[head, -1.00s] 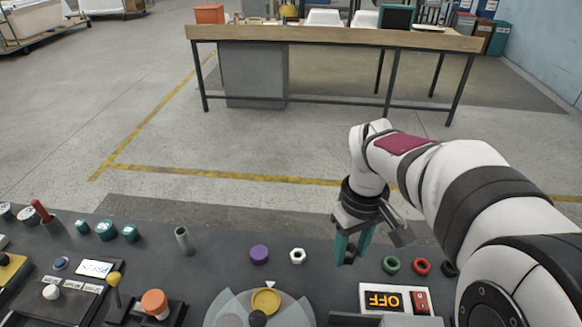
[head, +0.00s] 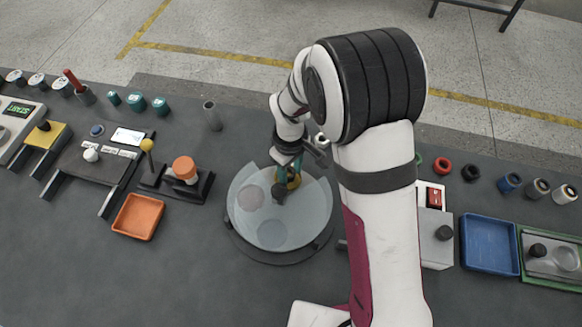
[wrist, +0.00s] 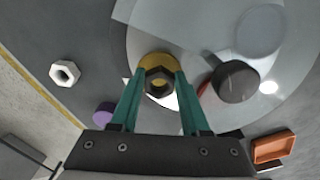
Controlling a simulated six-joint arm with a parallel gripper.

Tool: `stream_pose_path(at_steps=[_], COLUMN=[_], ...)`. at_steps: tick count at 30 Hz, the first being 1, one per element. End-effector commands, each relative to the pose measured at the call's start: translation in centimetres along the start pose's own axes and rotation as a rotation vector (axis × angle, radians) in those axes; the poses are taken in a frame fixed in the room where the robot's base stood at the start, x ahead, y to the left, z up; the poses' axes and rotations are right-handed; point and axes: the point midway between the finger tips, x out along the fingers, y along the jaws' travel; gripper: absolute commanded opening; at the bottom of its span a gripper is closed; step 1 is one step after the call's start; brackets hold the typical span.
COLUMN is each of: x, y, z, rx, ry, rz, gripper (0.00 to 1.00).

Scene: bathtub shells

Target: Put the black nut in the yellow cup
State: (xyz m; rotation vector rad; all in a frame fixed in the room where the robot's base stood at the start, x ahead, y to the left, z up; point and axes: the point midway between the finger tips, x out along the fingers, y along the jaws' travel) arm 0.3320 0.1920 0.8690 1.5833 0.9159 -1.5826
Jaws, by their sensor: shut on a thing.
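My gripper (wrist: 157,77) has its teal fingers shut on the black nut (wrist: 160,82), a dark hexagonal nut with a hole. In the wrist view the nut lies in front of the yellow cup (wrist: 153,59), overlapping it. I cannot tell how high above the cup it is, or whether it is inside. In the head view my gripper (head: 287,178) is over the far side of the round translucent turntable (head: 250,225). The yellow cup (head: 295,182) shows partly behind the fingers there. The nut is not clear in that view.
A dark knob (wrist: 236,82) stands at the turntable's middle, close beside the fingers. A white nut (wrist: 65,73) and a purple piece (wrist: 104,113) lie outside the turntable. An orange tray (head: 138,217) is left and a blue tray (head: 489,244) right.

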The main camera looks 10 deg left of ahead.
Motion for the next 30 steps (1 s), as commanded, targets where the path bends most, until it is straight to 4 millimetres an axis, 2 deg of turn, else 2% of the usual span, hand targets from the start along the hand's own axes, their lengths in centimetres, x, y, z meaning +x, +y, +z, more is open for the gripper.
stream_pose_path(at_steps=[20, 21, 26, 30], x=[1.2, 1.2, 1.2, 0.5], y=[0.1, 0.1, 0.1, 0.1], z=[0.0, 0.0, 0.0, 0.0], rx=[0.001, 0.001, 0.001, 0.0], ry=[0.0, 0.0, 0.0, 0.002], rz=[0.001, 0.001, 0.0, 0.001], gripper=[0.0, 0.48, 0.76, 0.76])
